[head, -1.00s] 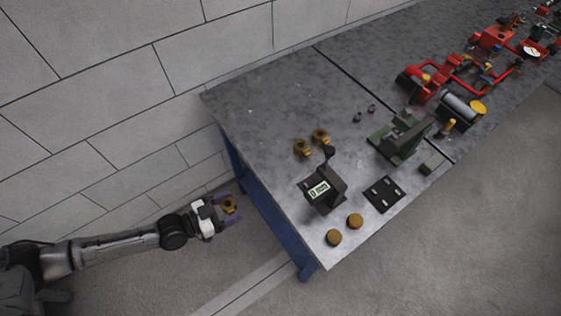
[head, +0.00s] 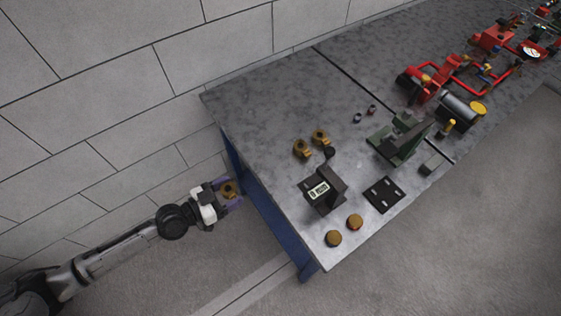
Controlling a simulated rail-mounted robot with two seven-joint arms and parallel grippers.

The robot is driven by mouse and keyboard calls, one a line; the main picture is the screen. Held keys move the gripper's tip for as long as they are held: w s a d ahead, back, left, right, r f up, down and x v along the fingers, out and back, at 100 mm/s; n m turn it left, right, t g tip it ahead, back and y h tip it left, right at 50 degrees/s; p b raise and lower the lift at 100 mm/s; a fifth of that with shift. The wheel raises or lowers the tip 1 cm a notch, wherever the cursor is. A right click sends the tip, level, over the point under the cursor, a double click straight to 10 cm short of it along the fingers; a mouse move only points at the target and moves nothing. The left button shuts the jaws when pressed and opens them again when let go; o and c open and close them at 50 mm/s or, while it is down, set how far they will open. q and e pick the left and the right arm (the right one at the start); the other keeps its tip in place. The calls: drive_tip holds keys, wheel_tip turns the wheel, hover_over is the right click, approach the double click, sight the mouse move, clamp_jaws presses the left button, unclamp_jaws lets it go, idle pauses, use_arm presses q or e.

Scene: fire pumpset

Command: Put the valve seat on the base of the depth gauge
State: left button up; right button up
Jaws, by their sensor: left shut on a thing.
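My left gripper (head: 228,192) is shut on a brass valve seat (head: 229,188) and holds it beside the left end of the table, apart from it. The depth gauge (head: 322,189) is a dark block with a lit display, standing near the table's left front. A small dark round part of it (head: 329,152) shows just behind the block. I cannot make out the surface of its base clearly. My right gripper is not in view.
Two brass parts (head: 302,148) stand behind the gauge, and two brass discs (head: 334,238) lie in front. A black plate (head: 384,194) and a green vise-like fixture (head: 400,138) are to the right. Red pump assemblies (head: 440,82) fill the far right. The table's (head: 255,110) back left is clear.

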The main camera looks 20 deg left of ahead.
use_arm(q)
drive_tip(key=shift+w+r, duration=0.1)
drive_tip(key=shift+r, duration=0.1)
drive_tip(key=shift+a, duration=0.1)
drive_tip(key=shift+w+d+r, duration=0.1)
drive_tip(key=shift+w+d, duration=0.2)
drive_tip(key=shift+w, duration=0.15)
drive_tip(key=p, duration=0.3)
approach(283, 165)
drive_tip(key=w+d, duration=0.1)
drive_tip(key=w+r, duration=0.1)
drive_tip(key=w+d, duration=0.1)
drive_tip(key=w, duration=0.1)
drive_tip(key=shift+d+r, duration=0.35)
drive_tip(key=shift+r, duration=0.05)
drive_tip(key=shift+r+x, duration=0.15)
drive_tip(key=shift+x, duration=1.1)
drive_tip(key=shift+r+x, duration=0.15)
drive_tip(key=shift+x, duration=1.1)
drive_tip(key=shift+f, duration=0.1)
